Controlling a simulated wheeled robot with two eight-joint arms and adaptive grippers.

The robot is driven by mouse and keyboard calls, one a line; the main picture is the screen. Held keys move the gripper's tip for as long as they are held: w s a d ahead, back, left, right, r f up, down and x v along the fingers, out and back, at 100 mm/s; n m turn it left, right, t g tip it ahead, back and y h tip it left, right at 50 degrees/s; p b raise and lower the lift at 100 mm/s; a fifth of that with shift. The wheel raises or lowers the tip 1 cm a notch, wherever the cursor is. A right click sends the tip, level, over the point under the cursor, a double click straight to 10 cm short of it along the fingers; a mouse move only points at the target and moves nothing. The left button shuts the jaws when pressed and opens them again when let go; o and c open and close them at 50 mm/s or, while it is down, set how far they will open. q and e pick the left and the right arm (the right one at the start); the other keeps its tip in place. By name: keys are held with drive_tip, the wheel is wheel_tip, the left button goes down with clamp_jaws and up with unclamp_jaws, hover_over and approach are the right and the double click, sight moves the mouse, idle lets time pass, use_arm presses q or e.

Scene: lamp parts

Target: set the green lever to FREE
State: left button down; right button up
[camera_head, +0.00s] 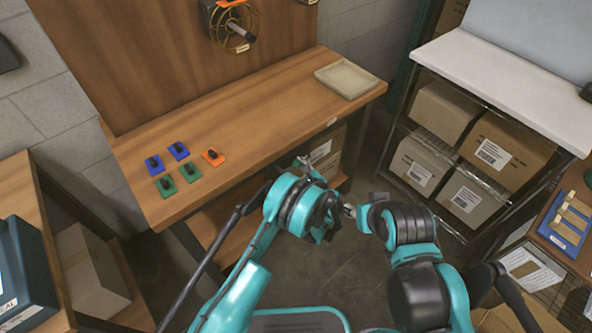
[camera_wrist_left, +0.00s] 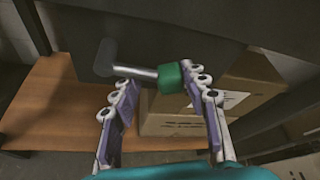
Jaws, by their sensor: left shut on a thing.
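The green lever shows in the left wrist view as a metal rod with a green grip (camera_wrist_left: 181,77) at its right end and a dark hub (camera_wrist_left: 105,58) at its left. The rod lies nearly level, across the space between my fingers. No FREE marking is readable.
The workbench (camera_head: 270,98) carries blue, green (camera_head: 190,171) and orange plates with dark knobs, and a beige tray (camera_head: 346,78). A wheel-like fixture (camera_head: 232,30) is on the back panel. Boxes (camera_head: 445,110) fill the right rack. The bench's middle is clear.

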use_arm(q)
drive_tip(key=shift+a+r+n+t, duration=0.3)
drive_tip(key=shift+r+n, duration=0.3)
drive_tip(key=c, duration=0.7)
unclamp_jaws()
drive_tip(key=shift+a, duration=0.1)
drive_tip(key=shift+c, duration=0.2)
drive_tip(key=shift+s+d, duration=0.3)
drive_tip(key=v, duration=0.6)
drive_tip(key=shift+s+r, duration=0.25)
drive_tip(key=shift+s, duration=0.15)
